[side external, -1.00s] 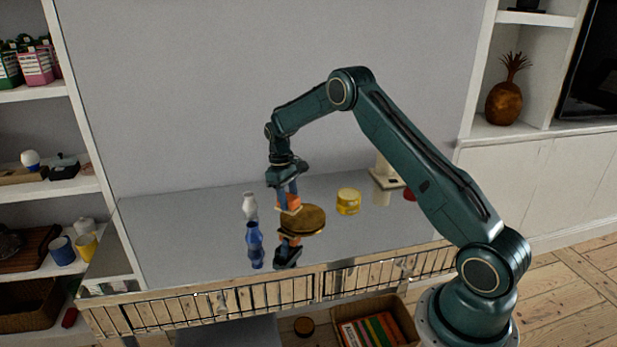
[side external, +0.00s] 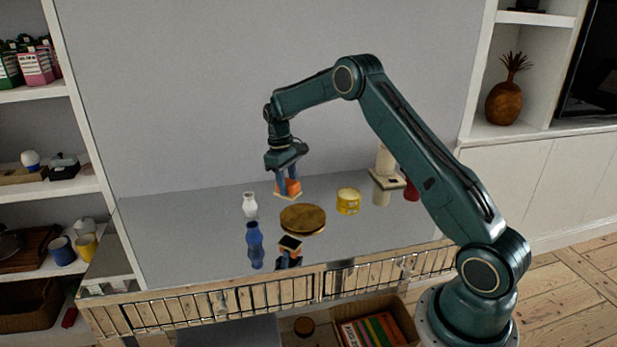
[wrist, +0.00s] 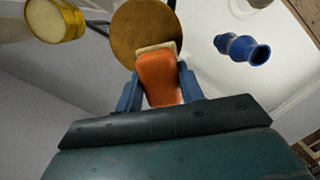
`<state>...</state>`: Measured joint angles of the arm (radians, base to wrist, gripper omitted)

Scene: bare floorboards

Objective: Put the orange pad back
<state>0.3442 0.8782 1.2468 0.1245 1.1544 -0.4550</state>
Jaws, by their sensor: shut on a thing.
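The orange pad (side external: 292,186) is an orange block with a cream face at its lower end. My gripper (side external: 288,189) points down and is shut on it, holding it above the shiny grey top (side external: 180,235). In the wrist view the pad (wrist: 160,78) sits between my two blue fingers (wrist: 160,92), its cream end away from me. A round brown disc (side external: 302,217) lies just below and in front of the pad in the side view; it also shows beyond the pad in the wrist view (wrist: 143,24).
A white vase (side external: 250,204) and a blue vase (side external: 254,234) stand left of the disc. A yellow tin (side external: 348,201) stands right, with a cream object (side external: 385,162) and a red object (side external: 411,191) farther right. The top mirrors things. Its left part is clear.

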